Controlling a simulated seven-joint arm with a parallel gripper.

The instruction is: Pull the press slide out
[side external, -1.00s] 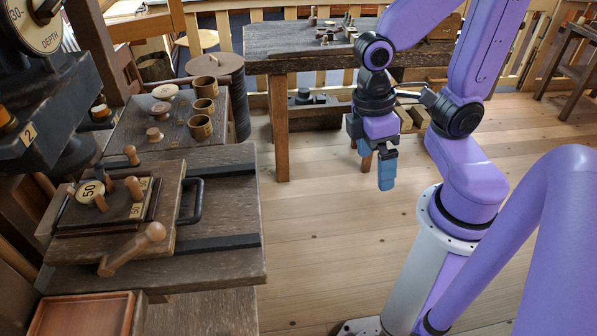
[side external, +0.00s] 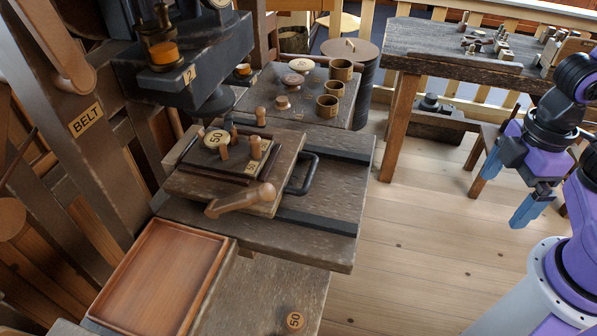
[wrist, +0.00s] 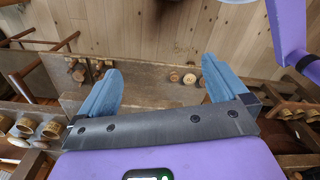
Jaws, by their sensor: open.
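The press slide is a square wooden plate (side external: 284,187) on the press table (side external: 330,225), seated over two dark rails. A black bar handle (side external: 303,175) projects from its right side. A wooden lever (side external: 240,200) lies at its front edge, and a dark block with a "50" disc (side external: 215,140) and several pegs sits on top. My gripper (side external: 510,188) hangs over the floor at the right, well apart from the handle. It is open and empty; its two blue fingers stand wide apart in the wrist view (wrist: 162,78). I cannot make out the slide in the wrist view.
The press head (side external: 185,60) overhangs the slide's back left. An empty wooden tray (side external: 228,262) is in front. Cups (side external: 327,106) and knobs stand on a bench behind. A workbench (side external: 440,60) stands at back right. Floor (side external: 420,240) between table and arm is clear.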

